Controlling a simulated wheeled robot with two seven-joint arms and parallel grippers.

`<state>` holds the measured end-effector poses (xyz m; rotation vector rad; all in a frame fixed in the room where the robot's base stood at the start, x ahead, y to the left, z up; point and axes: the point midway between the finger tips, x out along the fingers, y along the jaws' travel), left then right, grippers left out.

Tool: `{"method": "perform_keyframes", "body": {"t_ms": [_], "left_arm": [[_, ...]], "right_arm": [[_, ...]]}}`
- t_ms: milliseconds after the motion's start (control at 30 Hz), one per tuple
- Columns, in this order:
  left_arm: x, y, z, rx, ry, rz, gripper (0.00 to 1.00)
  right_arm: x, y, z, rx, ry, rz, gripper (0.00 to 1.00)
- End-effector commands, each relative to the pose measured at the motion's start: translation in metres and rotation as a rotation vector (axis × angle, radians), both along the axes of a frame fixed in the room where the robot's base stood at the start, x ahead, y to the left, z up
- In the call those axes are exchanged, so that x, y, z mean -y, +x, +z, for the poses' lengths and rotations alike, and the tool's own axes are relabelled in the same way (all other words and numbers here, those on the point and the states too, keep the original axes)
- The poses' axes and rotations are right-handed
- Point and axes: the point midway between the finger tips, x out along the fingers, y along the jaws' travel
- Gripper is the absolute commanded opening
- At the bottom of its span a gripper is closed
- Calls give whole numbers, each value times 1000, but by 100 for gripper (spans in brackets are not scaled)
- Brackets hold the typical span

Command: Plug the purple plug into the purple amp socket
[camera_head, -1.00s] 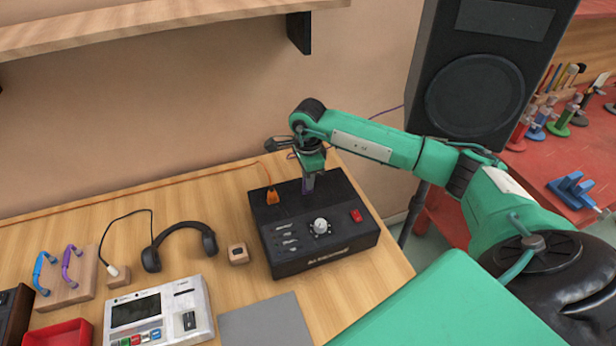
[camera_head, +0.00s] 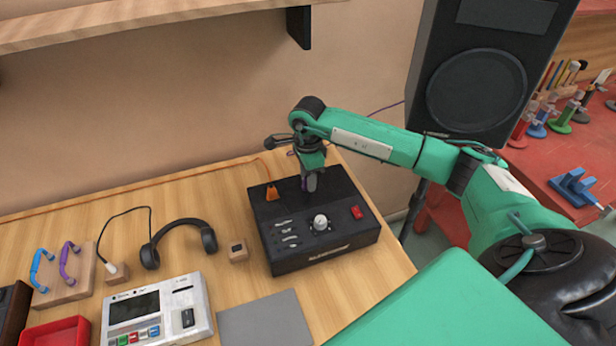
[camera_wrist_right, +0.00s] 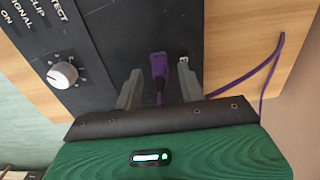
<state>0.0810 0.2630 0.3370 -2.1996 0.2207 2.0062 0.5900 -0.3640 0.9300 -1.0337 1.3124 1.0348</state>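The black amp (camera_head: 340,252) sits on the wooden table, with an orange plug (camera_head: 272,192) standing in its top at the left. My right gripper (camera_head: 311,185) points down over the amp's back part. In the right wrist view the purple plug (camera_wrist_right: 159,66) stands at the amp's dark face (camera_wrist_right: 115,40), between the two fingertips of my right gripper (camera_wrist_right: 158,88). A gap shows on each side of the plug, so the gripper is open around it. The purple socket is hidden under the plug, so I cannot tell how deep it sits. My left gripper is out of view.
A purple cable (camera_wrist_right: 245,82) trails beside the gripper. A white knob (camera_head: 320,223) and red switch (camera_head: 357,212) sit on the amp. Headphones (camera_head: 180,228), a small wooden block (camera_head: 238,251) and a grey mat (camera_head: 265,320) lie to its left and front. A speaker (camera_head: 475,90) stands behind.

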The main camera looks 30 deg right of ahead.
Motion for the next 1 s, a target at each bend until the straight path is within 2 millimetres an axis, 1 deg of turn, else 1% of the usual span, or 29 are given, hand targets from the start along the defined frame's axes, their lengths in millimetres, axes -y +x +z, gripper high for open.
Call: {"method": "perform_keyframes", "body": {"t_ms": [167, 367, 500, 600, 767, 1000], "left_arm": [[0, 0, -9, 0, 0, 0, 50], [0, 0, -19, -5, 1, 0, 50], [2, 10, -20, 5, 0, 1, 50], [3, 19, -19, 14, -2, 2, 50], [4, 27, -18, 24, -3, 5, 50], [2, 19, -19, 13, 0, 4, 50]], "right_arm": [[0, 1, 27, 5, -1, 0, 40], [1, 1, 74, 6, -1, 0, 40], [0, 1, 103, 5, -1, 0, 40], [0, 1, 117, 3, 0, 0, 40], [0, 1, 130, 2, 0, 0, 40], [0, 0, 133, 0, -1, 0, 40]]}}
